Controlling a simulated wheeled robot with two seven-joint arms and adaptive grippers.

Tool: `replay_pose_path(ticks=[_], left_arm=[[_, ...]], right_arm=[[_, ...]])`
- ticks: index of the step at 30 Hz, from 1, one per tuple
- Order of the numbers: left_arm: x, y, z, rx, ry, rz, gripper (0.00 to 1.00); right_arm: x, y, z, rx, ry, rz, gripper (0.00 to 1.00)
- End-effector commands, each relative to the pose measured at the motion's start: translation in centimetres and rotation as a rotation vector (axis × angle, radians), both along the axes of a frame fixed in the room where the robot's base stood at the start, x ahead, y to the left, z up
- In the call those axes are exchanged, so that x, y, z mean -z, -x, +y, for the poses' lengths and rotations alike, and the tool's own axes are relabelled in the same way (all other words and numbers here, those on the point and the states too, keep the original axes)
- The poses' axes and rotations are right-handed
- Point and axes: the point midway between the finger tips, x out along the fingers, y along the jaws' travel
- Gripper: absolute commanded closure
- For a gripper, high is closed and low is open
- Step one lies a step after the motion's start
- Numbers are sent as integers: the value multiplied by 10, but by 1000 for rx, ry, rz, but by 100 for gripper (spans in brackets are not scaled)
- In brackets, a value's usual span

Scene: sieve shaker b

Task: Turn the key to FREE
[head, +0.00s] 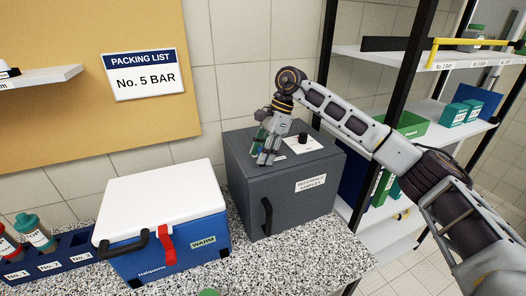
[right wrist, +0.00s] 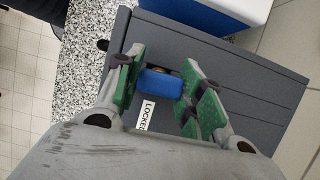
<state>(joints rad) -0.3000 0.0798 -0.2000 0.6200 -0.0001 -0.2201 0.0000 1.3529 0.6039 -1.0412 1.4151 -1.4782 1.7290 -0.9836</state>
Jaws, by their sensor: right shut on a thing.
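The grey cabinet (head: 262,190) stands on the counter, its top also showing in the right wrist view (right wrist: 255,85). My right gripper (head: 267,158) reaches down to the left part of the cabinet's top. In the right wrist view, its green pads are shut on the blue key (right wrist: 160,83). A white label reading LOCKED (right wrist: 146,115) shows beside the key, partly covered by my gripper. No FREE label is visible. The key is largely hidden by the fingers in the head view. My left gripper is not in view.
A white plate with a black knob (head: 303,140) sits on the cabinet top beside my gripper. A blue cool box with white lid (head: 160,205) stands to the left. A bottle rack (head: 75,262) is at far left. Shelves (head: 400,60) stand at right.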

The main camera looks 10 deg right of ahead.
Motion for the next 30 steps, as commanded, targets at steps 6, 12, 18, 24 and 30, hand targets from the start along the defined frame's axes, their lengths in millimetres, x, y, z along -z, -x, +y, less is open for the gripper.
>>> replay_pose_path(ticks=[6, 12, 18, 24, 30], left_arm=[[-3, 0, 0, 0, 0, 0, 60], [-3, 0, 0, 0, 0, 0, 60], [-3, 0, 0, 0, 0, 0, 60], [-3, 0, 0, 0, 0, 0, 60], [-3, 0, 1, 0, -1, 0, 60]], right_arm=[[-1, -1, -1, -101, 1, -1, 84], [0, 0, -1, -124, 1, -1, 84], [0, 0, -1, -123, 1, 0, 52], [0, 0, 0, -123, 0, 0, 37], [0, 0, 0, -123, 0, 0, 37]])
